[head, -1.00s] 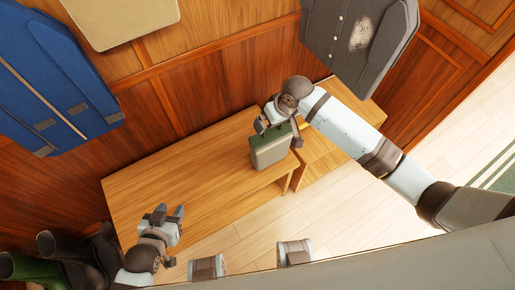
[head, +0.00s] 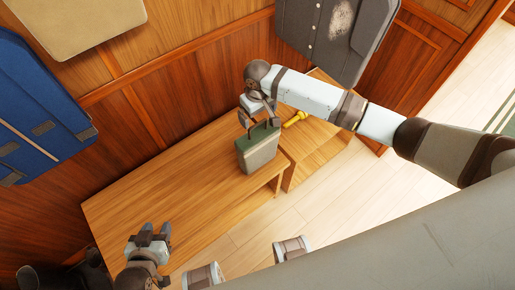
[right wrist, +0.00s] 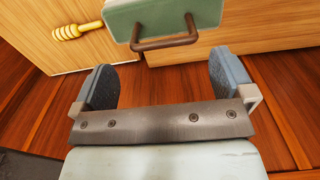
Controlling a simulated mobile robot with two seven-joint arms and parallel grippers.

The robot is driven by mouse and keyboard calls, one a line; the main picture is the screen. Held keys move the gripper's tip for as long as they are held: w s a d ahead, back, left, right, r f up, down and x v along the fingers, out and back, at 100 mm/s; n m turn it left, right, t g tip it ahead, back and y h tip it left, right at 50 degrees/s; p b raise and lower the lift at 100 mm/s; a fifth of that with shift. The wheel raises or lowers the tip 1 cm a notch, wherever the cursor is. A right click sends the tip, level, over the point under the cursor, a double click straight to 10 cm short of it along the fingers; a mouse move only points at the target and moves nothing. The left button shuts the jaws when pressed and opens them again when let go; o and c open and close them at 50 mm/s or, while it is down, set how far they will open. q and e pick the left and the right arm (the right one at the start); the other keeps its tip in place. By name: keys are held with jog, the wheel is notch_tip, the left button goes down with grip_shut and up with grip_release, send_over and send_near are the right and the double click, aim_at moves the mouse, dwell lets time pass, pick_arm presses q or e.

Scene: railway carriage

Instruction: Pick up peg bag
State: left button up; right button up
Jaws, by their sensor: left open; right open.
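The peg bag (head: 258,155) is a boxy bag with a green top and beige-grey sides, upright on the wooden bench in the head view. In the right wrist view the bag (right wrist: 190,12) shows at the top with its brown handle (right wrist: 165,43). My right gripper (head: 258,116) is just above the bag's top, open. In the right wrist view its fingers (right wrist: 160,80) are wide apart, with the handle just past their tips and nothing held. My left gripper (head: 155,233) is open and empty near the bench's front left corner.
The wooden bench (head: 170,185) is otherwise clear. A yellow ridged object (head: 296,118) lies on a second wooden surface (head: 315,155) at the right. A dark coat (head: 325,40), a blue garment (head: 35,110) and a beige item (head: 80,30) hang on the panelled wall.

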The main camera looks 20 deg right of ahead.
aim_at(258, 123)
jog(key=f, duration=0.5)
jog(key=shift+s+a+f, duration=0.1)
jog(key=shift+s+f, duration=0.05)
jog(key=shift+s, duration=0.05)
jog(key=c, duration=1.2)
jog(key=shift+r, duration=0.2)
